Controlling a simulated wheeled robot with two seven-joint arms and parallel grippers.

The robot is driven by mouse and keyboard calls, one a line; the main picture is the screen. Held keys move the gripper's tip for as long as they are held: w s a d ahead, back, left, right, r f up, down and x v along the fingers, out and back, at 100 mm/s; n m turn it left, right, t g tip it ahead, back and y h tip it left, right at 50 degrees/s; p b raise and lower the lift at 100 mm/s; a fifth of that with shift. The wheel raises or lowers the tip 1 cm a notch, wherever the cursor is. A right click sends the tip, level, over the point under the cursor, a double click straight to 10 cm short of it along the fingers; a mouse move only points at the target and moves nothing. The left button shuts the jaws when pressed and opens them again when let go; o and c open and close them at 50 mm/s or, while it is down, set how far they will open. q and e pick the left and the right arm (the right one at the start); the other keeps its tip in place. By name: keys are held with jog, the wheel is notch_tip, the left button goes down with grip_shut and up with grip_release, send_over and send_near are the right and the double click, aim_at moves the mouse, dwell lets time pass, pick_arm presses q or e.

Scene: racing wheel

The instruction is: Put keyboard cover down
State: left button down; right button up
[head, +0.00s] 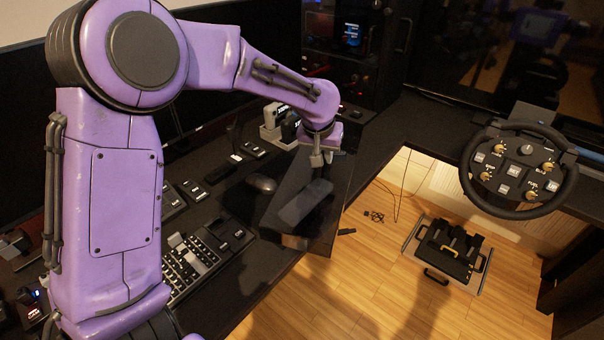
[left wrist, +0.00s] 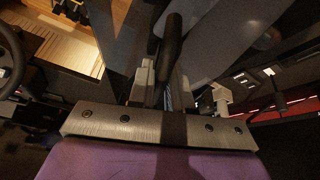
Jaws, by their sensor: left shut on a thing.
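The keyboard cover (head: 322,225) is a dark, see-through panel hanging from my left gripper (head: 318,160), tilted, over the front edge of the desk. The left gripper is shut on its dark handle; in the left wrist view the fingers (left wrist: 162,88) close around this handle (left wrist: 172,42), with the glassy cover (left wrist: 215,45) spreading behind. The keyboard (head: 190,262) lies uncovered on the desk to the left of the cover, partly hidden by my left arm. My right gripper is in neither view.
A mouse (head: 262,184) sits on the dark desk behind the cover. A racing wheel (head: 520,168) stands at the right. Pedals (head: 450,252) rest on the wooden floor (head: 350,290). Small grey devices (head: 275,125) stand at the back of the desk. Open floor lies right of the cover.

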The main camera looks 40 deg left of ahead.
pick_arm(q)
jog(key=w+a+f, duration=0.2)
jog(key=w, duration=0.1)
jog(key=w+a+f, duration=0.1)
jog(key=shift+w+a+p, duration=0.3)
jog(key=shift+p, duration=0.05)
jog(key=w+a+f, duration=0.2)
jog(key=f, duration=0.1)
jog(key=w+f, duration=0.1)
jog(key=f, duration=0.1)
jog(key=shift+a, duration=0.4)
notch_tip(320, 180, down, 3)
jog(key=shift+f+p, duration=0.15)
jog(key=shift+p, duration=0.35)
jog(key=c, duration=1.1)
grip_release()
jog(key=shift+o, duration=0.2)
